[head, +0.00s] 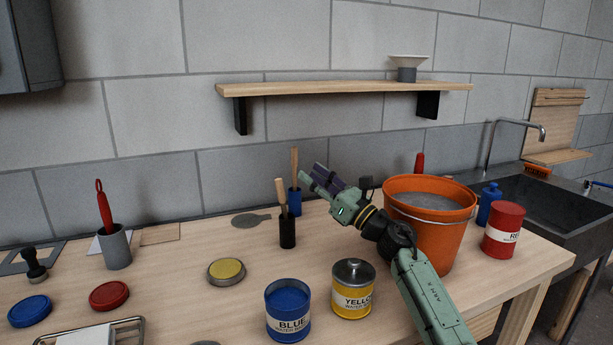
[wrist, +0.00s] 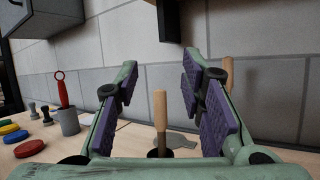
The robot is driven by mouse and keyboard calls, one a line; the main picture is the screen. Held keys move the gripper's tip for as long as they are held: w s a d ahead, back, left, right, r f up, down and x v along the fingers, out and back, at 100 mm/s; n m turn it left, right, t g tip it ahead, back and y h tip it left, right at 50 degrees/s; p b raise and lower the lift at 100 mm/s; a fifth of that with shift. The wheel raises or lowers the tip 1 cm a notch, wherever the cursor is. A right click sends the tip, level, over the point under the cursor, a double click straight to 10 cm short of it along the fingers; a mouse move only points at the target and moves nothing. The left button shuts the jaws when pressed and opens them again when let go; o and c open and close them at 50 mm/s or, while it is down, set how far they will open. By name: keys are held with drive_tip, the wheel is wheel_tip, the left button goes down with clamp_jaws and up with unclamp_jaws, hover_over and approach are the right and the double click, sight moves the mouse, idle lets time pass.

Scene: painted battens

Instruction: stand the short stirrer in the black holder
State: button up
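The black holder (head: 287,233) stands on the bench, with a wooden-handled stirrer (head: 281,196) upright in it, leaning slightly. In the wrist view this stirrer (wrist: 160,118) shows between my fingers and beyond them, with the dark holder rim (wrist: 154,153) low down. A second wooden-handled stirrer (head: 294,166) stands in a blue holder (head: 295,202) just behind. Its handle (wrist: 228,72) shows behind my right finger. My gripper (head: 310,174) is open and empty, its purple pads (wrist: 217,117) spread, above and right of the black holder. Which stirrer is the short one I cannot tell for certain.
A grey holder (head: 116,250) with a red stirrer (head: 103,207) stands at left. Blue (head: 288,316) and yellow (head: 353,296) paint tins stand in front. An orange bucket (head: 430,245) is beside my arm. A shelf (head: 340,89) hangs above.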

drive_tip(key=b+v, duration=0.3)
drive_tip(key=v, duration=0.6)
drive_tip(key=shift+f, duration=0.35)
drive_tip(key=shift+s+d, duration=0.1)
drive_tip(key=shift+d, duration=0.05)
